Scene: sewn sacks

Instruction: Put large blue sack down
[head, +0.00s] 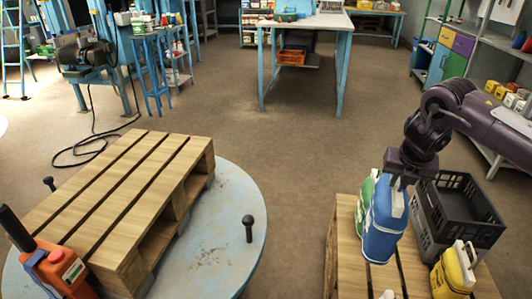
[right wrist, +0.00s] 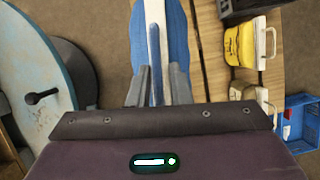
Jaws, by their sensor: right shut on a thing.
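The large blue sack (head: 382,228), with a pale top edge, hangs upright from my right gripper (head: 405,172) at the right. My right gripper is shut on its top. In the right wrist view the blue sack (right wrist: 177,40) runs away from between the two fingers (right wrist: 158,88), with a white band along it. The sack is over the left part of the right wooden pallet (head: 345,235); I cannot tell whether its base touches the boards. A green sack (head: 364,205) stands just behind it, partly hidden. My left gripper is not in view.
A black crate (head: 432,240) and a yellow sack (head: 453,270) are on the right pallet, right of the blue sack. An empty wooden pallet (head: 115,185) lies on a round blue platform (head: 232,215) at left. The floor between is clear.

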